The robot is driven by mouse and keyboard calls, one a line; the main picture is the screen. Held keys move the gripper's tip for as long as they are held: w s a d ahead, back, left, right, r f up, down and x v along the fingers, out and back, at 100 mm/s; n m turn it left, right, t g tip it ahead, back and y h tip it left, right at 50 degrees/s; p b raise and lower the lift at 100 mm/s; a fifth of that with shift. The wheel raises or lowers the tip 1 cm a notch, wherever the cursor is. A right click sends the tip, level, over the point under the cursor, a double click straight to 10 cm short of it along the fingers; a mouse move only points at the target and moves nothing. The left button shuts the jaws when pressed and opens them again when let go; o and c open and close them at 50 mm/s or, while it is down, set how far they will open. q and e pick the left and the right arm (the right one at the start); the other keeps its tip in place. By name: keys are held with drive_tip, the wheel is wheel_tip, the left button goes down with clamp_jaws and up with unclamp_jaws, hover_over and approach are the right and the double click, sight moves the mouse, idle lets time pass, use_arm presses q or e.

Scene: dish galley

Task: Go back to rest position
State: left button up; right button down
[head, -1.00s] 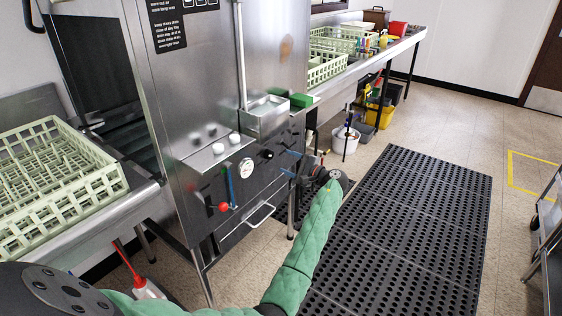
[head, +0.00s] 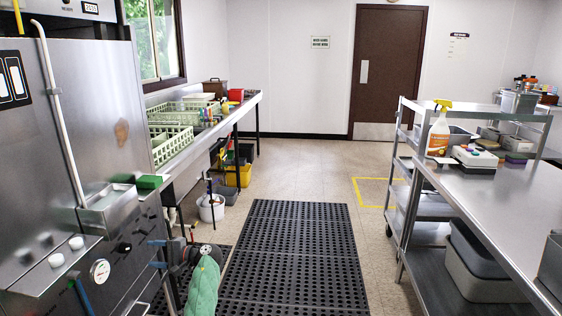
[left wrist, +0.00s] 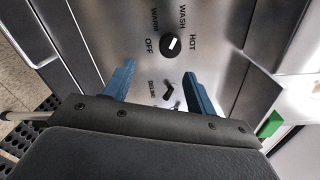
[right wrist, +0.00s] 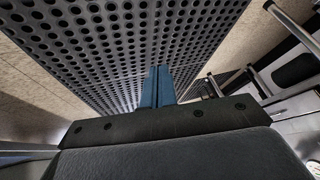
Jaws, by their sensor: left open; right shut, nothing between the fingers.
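My left gripper (head: 157,253) is in front of the steel dish machine's control panel, low at the left of the head view. Its blue fingers are apart and empty, facing the panel. In the left wrist view the open fingers (left wrist: 158,72) frame a dial (left wrist: 172,44) marked OFF, WARM, HOT and WASH, with a smaller black switch (left wrist: 169,91) below it. I cannot tell whether a finger touches the panel. My right gripper (right wrist: 158,70) is shut and empty above the black floor mat (right wrist: 105,40); it is not in the head view.
The black mat (head: 295,250) covers the aisle floor. At left, a counter holds green racks (head: 170,145); a white bucket (head: 211,208) stands below. Open floor lies ahead.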

use_arm(q)
drive_tip(key=s+d+r+n+t+h, duration=0.2)
drive_tip(key=d+r+n+t+h, duration=0.35)
drive_tip(key=d+h, duration=0.35)
drive_tip(key=s+d+t+h+p, duration=0.25)
drive_tip(key=s+d+h, duration=0.35)
drive_tip(key=s+d, duration=0.45)
drive_tip(key=s+d+f+m+g+h+p, duration=0.15)
drive_tip(key=s+d, duration=0.35)
drive_tip(key=s, duration=0.5)
drive_tip(key=s+d+f+m+g+h+p, duration=0.1)
drive_tip(key=s+d+f+m+h+p, duration=0.3)
drive_tip(key=s, duration=0.7)
drive_tip(key=s+d+f+n+g+p, duration=0.1)
drive_tip(key=s+f, duration=0.3)
drive_tip(key=s, duration=0.6)
drive_tip(key=s+d+f+n+g+y+p, duration=0.1)
drive_tip(key=s+f+g, duration=0.2)
drive_tip(key=s, duration=0.8)
drive_tip(key=shift+f+p, duration=0.4)
use_arm(e)
drive_tip(key=d+r+g, duration=0.1)
drive_tip(key=d+r, duration=0.1)
drive_tip(key=r, duration=0.8)
drive_tip(key=s+d+r+g+h, duration=0.1)
drive_tip(key=d+r, duration=0.2)
drive_tip(key=r, duration=0.8)
drive_tip(key=s+d+r+g+h, duration=0.1)
drive_tip(key=d+r, duration=0.2)
drive_tip(key=r, duration=0.8)
